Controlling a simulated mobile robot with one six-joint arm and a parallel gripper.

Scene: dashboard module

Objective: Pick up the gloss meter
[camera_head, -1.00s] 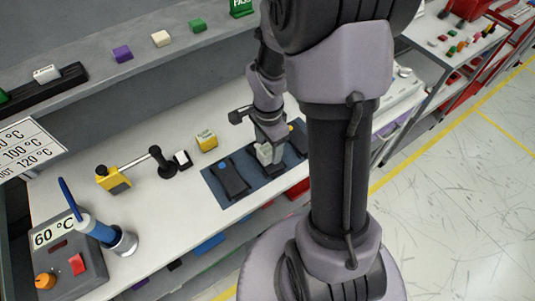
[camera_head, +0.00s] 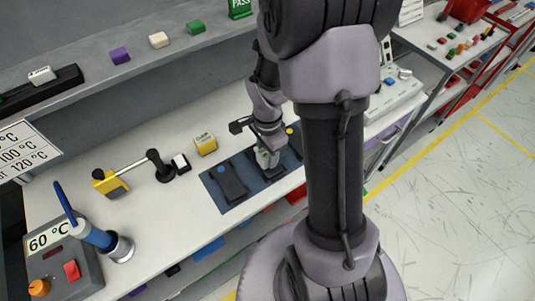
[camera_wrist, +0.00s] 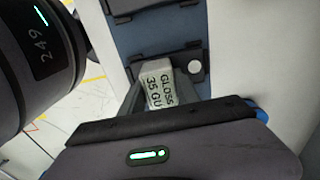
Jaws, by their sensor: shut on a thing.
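The gloss meter (camera_wrist: 158,88) is a pale grey block with "GLOSS 35 GU" printed on its face in the wrist view. My gripper (camera_wrist: 160,78) is shut on it, one finger on each side. In the head view the gloss meter (camera_head: 267,159) shows small below my gripper (camera_head: 267,152). It is at a dark holder (camera_wrist: 190,68) with a white dot, on the blue mat (camera_wrist: 150,35). I cannot tell whether its lower end still touches the holder.
A second dark holder (camera_head: 231,183) with a blue dot lies left on the mat. A yellow block (camera_head: 205,144), a black stand (camera_head: 162,167) and a yellow tool (camera_head: 110,183) stand farther left. A heater unit (camera_head: 65,265) is at the bench's left end.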

